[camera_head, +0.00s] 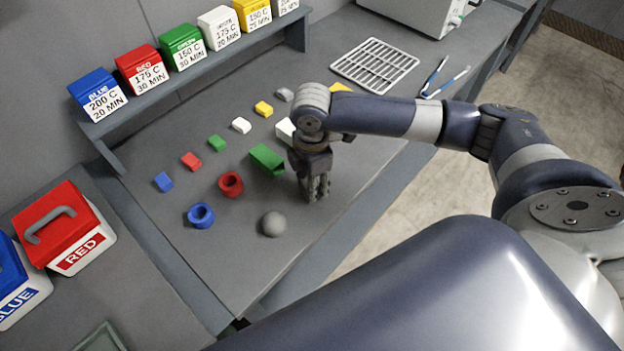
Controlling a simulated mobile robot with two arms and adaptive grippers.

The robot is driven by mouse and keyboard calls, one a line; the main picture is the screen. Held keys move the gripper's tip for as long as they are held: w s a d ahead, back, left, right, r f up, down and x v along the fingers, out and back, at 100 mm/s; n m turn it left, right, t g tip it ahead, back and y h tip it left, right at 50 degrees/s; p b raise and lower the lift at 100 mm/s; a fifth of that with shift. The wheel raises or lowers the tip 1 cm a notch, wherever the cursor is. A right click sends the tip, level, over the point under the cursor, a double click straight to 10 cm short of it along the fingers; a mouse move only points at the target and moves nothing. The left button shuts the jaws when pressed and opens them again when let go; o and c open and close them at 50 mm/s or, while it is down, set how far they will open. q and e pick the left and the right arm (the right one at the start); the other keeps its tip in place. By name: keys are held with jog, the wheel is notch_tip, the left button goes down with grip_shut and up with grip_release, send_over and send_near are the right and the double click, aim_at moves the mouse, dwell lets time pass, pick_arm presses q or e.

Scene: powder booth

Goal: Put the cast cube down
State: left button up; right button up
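My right gripper (315,188) points down over the grey bench, at its front part. Its fingers look close together, but they are dark and small, and I cannot tell whether they hold anything. I cannot make out a cast cube for certain; if one is between the fingers, it is hidden. A white piece (286,131) is partly hidden behind my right wrist. My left gripper is not in view.
A wire rack (375,65) lies farther back. The bench (240,270) is bare near its front edge.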

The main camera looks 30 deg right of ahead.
jog(key=o, duration=1.2)
jog(key=shift+f, duration=0.1)
notch_tip(320, 180, up, 12)
jog(key=b, duration=0.1)
jog(key=shift+r+b, duration=0.2)
jog(key=shift+b, duration=0.15)
jog(key=shift+f, duration=0.1)
